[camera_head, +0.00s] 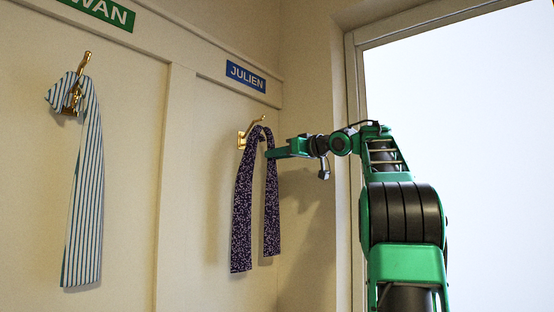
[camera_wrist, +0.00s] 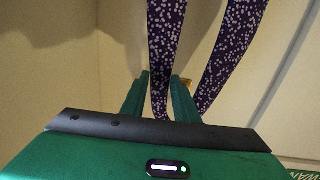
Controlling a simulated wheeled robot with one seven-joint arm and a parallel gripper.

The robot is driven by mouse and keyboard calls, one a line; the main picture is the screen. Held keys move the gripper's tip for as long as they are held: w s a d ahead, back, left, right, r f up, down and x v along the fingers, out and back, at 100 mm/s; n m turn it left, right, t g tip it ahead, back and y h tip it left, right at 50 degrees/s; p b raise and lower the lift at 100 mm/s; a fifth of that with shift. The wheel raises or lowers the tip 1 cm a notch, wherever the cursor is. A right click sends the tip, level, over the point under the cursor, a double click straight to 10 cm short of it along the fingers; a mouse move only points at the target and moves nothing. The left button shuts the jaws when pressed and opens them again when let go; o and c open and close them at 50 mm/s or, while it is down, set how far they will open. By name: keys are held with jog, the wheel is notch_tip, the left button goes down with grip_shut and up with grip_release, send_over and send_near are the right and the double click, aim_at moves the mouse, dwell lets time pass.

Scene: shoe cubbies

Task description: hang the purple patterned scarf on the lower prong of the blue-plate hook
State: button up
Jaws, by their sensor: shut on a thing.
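The purple patterned scarf (camera_head: 242,215) hangs in a fold with two ends down, just in front of the gold hook (camera_head: 241,140) under the blue plate (camera_head: 246,77) reading JULIEN. The hook's upper prong shows above the fold; its lower prong is mostly hidden by the scarf. My gripper (camera_head: 268,153) reaches in from the right and is shut on the scarf near its top. In the wrist view the scarf (camera_wrist: 165,30) passes between the fingers of my gripper (camera_wrist: 160,76). A bit of gold shows beside the right finger. I cannot tell whether the scarf rests on the prong.
A striped white and blue scarf (camera_head: 83,200) hangs on another gold hook (camera_head: 85,62) at the left, under a green plate (camera_head: 97,10). A wall corner and a door frame (camera_head: 352,110) stand close on the right. The wall below the scarf is clear.

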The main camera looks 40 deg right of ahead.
jog(key=shift+w+a, duration=0.2)
jog(key=shift+w, duration=0.7)
jog(key=shift+w+a, duration=0.15)
jog(key=shift+w, duration=0.7)
jog(key=shift+w+a+f, duration=0.1)
jog(key=shift+w+f, duration=0.3)
jog(key=shift+f, duration=0.25)
jog(key=o, duration=1.2)
jog(key=shift+o, duration=0.2)
jog(key=s+d, duration=0.1)
jog(key=s, duration=0.9)
jog(key=shift+s, duration=0.3)
